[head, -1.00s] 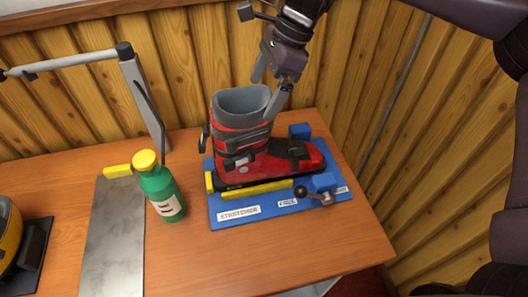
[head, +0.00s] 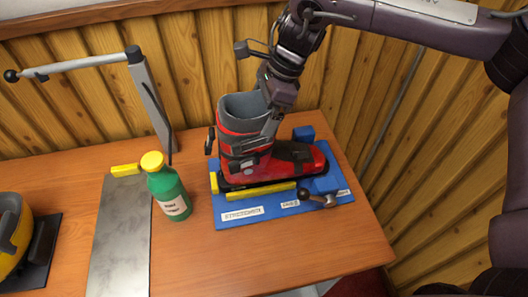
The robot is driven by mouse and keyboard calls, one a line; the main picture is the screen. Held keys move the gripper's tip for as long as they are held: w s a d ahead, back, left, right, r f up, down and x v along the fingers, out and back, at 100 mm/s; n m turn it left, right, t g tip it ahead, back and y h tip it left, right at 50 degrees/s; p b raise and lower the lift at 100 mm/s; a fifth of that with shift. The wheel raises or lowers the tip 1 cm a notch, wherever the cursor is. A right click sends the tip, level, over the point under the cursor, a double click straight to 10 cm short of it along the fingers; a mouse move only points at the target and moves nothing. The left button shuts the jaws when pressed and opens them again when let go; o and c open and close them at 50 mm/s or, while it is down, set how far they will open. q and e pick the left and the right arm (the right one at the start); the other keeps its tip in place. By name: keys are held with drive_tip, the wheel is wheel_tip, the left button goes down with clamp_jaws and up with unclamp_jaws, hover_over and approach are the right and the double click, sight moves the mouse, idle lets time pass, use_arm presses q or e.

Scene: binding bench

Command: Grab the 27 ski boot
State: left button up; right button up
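A red and black ski boot with a grey liner (head: 248,106) stands upright on a blue fixture plate (head: 235,222), toe to the right. No size number is legible on it. My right gripper (head: 266,132) comes down from above at the boot's cuff. One finger lies across the near right side of the cuff, beside the buckles. The other finger is hidden at the cuff opening, so I cannot tell if the fingers grip the cuff. My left gripper is not in view.
The plate has a yellow bar (head: 261,192), blue blocks and a clamp lever (head: 319,201). Left stand a green bottle with a yellow cap (head: 167,188), a metal plate (head: 119,240) and a grey post with an arm (head: 150,100). A yellow object (head: 14,232) stands far left.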

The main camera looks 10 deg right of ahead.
drive_tip(key=c, duration=0.7)
drive_tip(key=shift+w+r, duration=0.1)
drive_tip(key=shift+r, duration=0.05)
drive_tip(key=shift+r, duration=0.1)
